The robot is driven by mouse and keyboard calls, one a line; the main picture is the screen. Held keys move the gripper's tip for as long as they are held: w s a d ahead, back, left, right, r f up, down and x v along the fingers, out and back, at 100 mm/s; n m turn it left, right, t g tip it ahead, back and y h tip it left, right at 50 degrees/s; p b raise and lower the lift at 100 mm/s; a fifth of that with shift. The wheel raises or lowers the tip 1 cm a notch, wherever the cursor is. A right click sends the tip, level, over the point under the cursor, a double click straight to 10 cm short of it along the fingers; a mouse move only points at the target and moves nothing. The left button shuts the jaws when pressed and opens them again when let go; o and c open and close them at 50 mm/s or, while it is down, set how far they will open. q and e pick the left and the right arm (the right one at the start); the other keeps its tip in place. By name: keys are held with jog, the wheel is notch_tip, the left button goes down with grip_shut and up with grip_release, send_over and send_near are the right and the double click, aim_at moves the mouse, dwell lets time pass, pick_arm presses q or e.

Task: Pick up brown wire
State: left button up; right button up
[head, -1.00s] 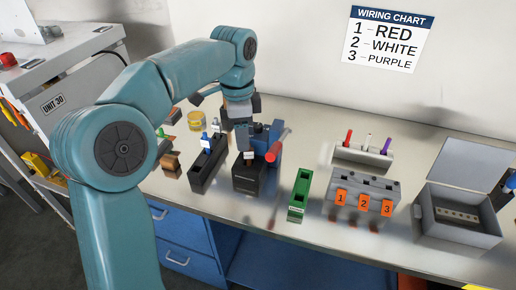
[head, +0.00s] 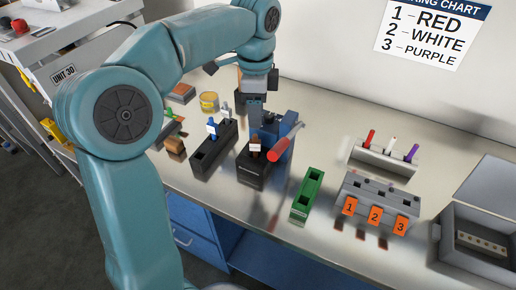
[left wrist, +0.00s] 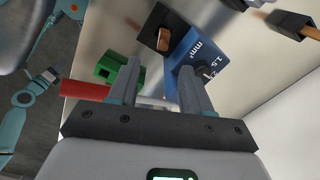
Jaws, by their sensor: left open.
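The brown wire (head: 255,148) stands in a slot of the small black holder (head: 253,171), with a white tag at its top. In the left wrist view the brown wire (left wrist: 164,39) shows as a short brown end in the black block, beyond the fingertips and roughly in line with the gap between them. My left gripper (head: 258,112) is open, pointing down behind the black holder, by the blue tool. In the left wrist view nothing is held between its fingers (left wrist: 158,68).
The blue tool (head: 270,131) with a red handle (head: 285,143) stands right beside the brown wire's holder. A longer black holder (head: 209,157) with blue wire is left. A green block (head: 306,197) and numbered grey terminal (head: 379,204) are right. Clear bench lies between.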

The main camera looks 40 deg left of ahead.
aim_at(255, 135)
pick_arm(q)
notch_tip(255, 135, down, 5)
jog(key=shift+s+f, duration=0.1)
jog(key=shift+s, duration=0.05)
jog(key=f, duration=0.5)
jog(key=shift+w+a+b, duration=0.25)
jog(key=shift+b, duration=0.15)
grip_shut()
